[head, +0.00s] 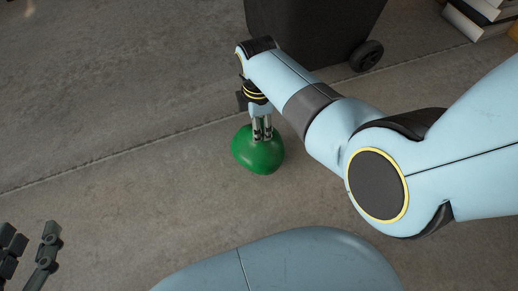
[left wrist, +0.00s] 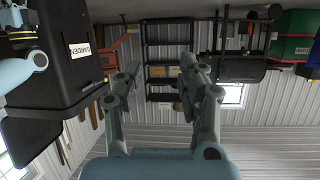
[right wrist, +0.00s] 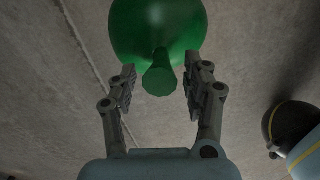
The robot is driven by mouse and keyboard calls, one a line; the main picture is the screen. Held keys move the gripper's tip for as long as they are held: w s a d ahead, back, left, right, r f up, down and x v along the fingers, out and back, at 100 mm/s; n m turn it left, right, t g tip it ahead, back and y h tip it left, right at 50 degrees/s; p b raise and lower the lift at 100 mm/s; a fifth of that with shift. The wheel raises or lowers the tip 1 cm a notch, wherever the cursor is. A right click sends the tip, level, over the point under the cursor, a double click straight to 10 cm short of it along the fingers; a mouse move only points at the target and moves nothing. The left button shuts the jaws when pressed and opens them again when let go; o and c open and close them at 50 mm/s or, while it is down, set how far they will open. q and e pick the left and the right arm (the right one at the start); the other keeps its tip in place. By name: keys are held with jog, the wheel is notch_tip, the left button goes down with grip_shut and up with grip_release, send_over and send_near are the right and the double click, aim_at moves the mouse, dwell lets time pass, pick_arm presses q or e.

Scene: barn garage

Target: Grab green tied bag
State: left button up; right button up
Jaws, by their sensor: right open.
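The green tied bag (head: 257,152) is a round, glossy green bundle on the concrete floor. My right gripper (head: 262,131) points down at its top. In the right wrist view the bag (right wrist: 157,28) lies ahead, and its tied neck (right wrist: 159,76) stands between the fingertips of the right gripper (right wrist: 159,90). The fingers are open, with a gap on each side of the neck. My left gripper (head: 30,238) shows at the bottom left of the head view, away from the bag. In the left wrist view the left gripper (left wrist: 148,75) is open and empty.
A dark wheeled bin (head: 315,30) stands behind the bag. Stacked books (head: 480,18) lie at the top right. Floor left of the bag is clear. The left wrist view shows a black shelf (left wrist: 165,45) and a bin labelled GARDEN (left wrist: 65,60).

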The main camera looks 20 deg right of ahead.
jog(key=shift+f+b, duration=0.8)
jog(key=shift+f, duration=0.1)
pick_arm(q)
jog(key=w+d+r+m+t+h, duration=0.1)
jog(key=w+r+t, duration=0.4)
jog(key=r, duration=0.6)
jog(key=shift+w, duration=0.75)
jog(key=shift+d+r, duration=0.1)
pick_arm(e)
jog(key=shift+c, duration=0.3)
grip_shut()
